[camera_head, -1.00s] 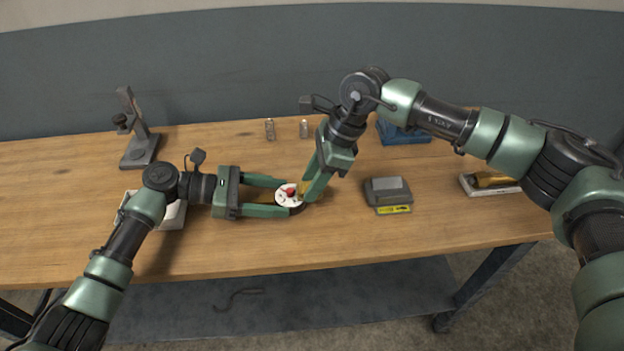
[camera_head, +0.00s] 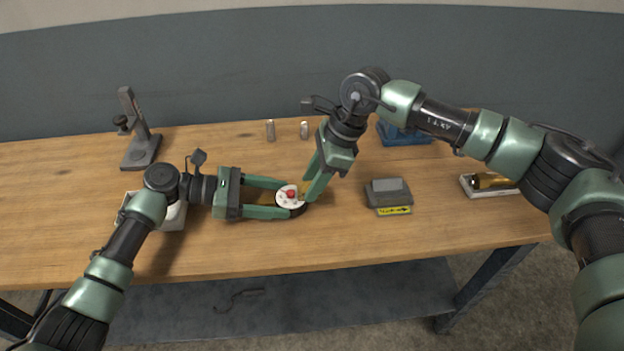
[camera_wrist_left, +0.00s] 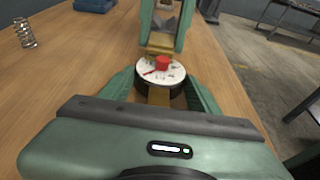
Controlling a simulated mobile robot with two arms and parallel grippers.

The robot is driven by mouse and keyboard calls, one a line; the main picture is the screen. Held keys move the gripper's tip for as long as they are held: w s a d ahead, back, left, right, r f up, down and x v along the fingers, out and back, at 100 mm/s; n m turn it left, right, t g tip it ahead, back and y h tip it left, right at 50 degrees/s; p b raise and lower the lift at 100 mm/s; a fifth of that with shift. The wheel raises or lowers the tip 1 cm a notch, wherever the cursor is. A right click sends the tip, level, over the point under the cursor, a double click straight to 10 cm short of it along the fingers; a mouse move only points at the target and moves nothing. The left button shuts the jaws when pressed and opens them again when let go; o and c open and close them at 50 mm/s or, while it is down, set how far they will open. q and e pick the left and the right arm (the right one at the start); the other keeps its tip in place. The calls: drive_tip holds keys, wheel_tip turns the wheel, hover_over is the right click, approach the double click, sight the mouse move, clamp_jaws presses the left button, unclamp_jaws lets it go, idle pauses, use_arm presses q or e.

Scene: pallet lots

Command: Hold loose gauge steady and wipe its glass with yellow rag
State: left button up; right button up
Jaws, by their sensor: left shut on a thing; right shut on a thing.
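The gauge (camera_head: 288,203) is a round dark body with a white dial and a red piece at its middle. It lies face up between the fingers of my left gripper (camera_head: 290,197), which is shut on it low over the bench. It also shows in the left wrist view (camera_wrist_left: 148,73). My right gripper (camera_head: 315,185) points down at the gauge's right side, its tips at the dial's edge. A yellow-tan piece, seemingly the yellow rag (camera_wrist_left: 160,48), is between its fingers at the dial's far edge. The fingers hide most of the rag.
A grey box with a yellow label (camera_head: 388,195) sits right of the gauge. A white tray (camera_head: 172,216) is partly behind my left arm. A grey stand (camera_head: 141,150), two small metal cylinders (camera_head: 270,131), a blue item (camera_head: 405,135) and a tray with a yellow-brown object (camera_head: 488,183) stand around.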

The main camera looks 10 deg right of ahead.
drive_tip(key=shift+s, duration=0.7)
drive_tip(key=shift+w, duration=0.1)
drive_tip(key=shift+w, duration=0.85)
drive_tip(key=shift+s, duration=0.9)
drive_tip(key=shift+w, duration=0.2)
drive_tip(key=shift+w+f, duration=0.1)
drive_tip(key=shift+w, duration=0.6)
